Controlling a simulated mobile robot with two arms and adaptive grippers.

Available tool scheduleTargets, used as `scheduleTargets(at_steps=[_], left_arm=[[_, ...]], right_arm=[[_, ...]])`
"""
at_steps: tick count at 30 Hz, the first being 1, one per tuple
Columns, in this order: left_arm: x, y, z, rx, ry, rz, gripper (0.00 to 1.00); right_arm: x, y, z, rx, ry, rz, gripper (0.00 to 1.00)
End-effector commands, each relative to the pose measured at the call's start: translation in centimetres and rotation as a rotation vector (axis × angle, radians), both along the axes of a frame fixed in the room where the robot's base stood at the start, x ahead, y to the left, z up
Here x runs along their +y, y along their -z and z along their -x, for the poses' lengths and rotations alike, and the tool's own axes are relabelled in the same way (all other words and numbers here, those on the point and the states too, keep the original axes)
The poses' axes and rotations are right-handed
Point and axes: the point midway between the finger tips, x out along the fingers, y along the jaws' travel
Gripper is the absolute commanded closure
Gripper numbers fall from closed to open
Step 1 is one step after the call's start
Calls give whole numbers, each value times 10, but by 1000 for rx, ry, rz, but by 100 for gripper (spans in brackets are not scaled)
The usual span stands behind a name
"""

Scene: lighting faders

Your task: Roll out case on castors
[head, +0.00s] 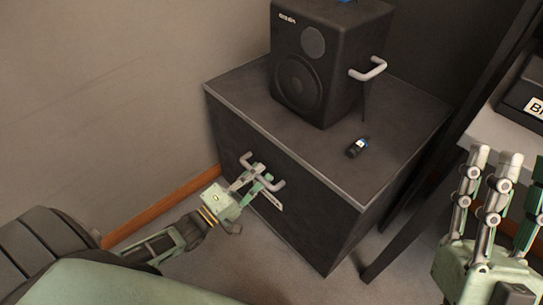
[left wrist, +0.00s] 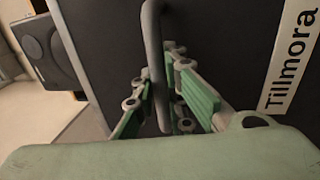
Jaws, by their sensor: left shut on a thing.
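The case (head: 325,228) is a dark box with a light metal edge, standing on the floor against the wall. A grey bar handle (head: 277,186) sits on its front face. My left gripper (head: 258,174) is shut on the handle, near its middle. In the left wrist view the handle (left wrist: 153,45) passes between the green finger pads, and a white label reading "Tillmora" (left wrist: 290,58) shows on the case. The castors are not visible. My right gripper (head: 507,165) is at the right edge, fingers up and spread, holding nothing visible.
A table with a dark leg (head: 415,222) stands close on the right. Grey floor is open in front.

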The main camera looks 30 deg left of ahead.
Motion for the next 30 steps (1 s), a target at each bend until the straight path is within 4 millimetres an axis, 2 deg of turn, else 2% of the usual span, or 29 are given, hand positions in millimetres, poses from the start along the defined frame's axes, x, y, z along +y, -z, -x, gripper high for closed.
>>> scheduleTargets(at_steps=[3,6,10,18,24,30], left_arm=[[8,1,25,12,0,-3,100],[14,1,42,11,1,-4,100],[22,1,63,12,0,-3,100],[33,2,94,10,0,-2,100],[38,2,105,8,0,-3,100],[39,2,108,8,0,-3,100]], right_arm=[[4,24,-31,204,12,61,60],[6,50,-50,354,20,104,60],[6,80,-64,517,29,150,60],[2,127,-74,739,41,210,60],[0,143,-75,816,45,230,60],[0,148,-75,837,45,236,60]])
